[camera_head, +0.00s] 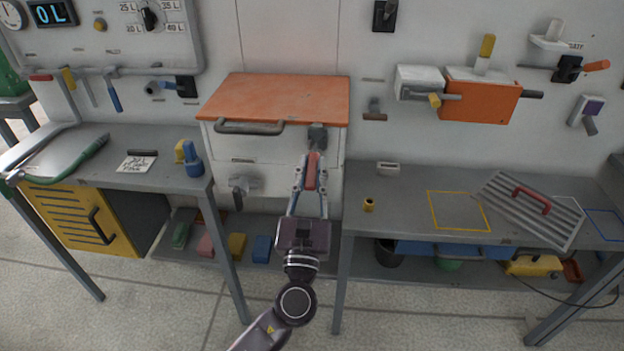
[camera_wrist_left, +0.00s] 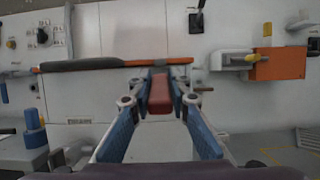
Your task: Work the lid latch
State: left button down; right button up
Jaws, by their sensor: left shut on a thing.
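The orange lid (camera_head: 285,98) lies flat on top of a white cabinet, with a grey bar handle (camera_head: 250,128) along its front edge. The lid latch (camera_head: 312,170) has a red grip and a dark mount (camera_head: 317,137) at the lid's front right. My left gripper (camera_head: 311,180) is shut on the red latch grip. In the left wrist view, the red grip (camera_wrist_left: 161,95) sits between the blue-grey fingers, and the lid's orange edge (camera_wrist_left: 178,61) shows behind it. The right gripper does not show in either view.
The left bench (camera_head: 100,160) holds a green hose (camera_head: 85,158), a card and a blue-yellow tool. The right bench (camera_head: 400,215) holds a slatted grate (camera_head: 530,205) with a red handle. An orange box (camera_head: 480,97) hangs on the wall. Clear floor lies in front.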

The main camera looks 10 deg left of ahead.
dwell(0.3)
pick_arm(q)
jog(key=c, duration=1.8)
grip_release()
jog(key=v, duration=1.2)
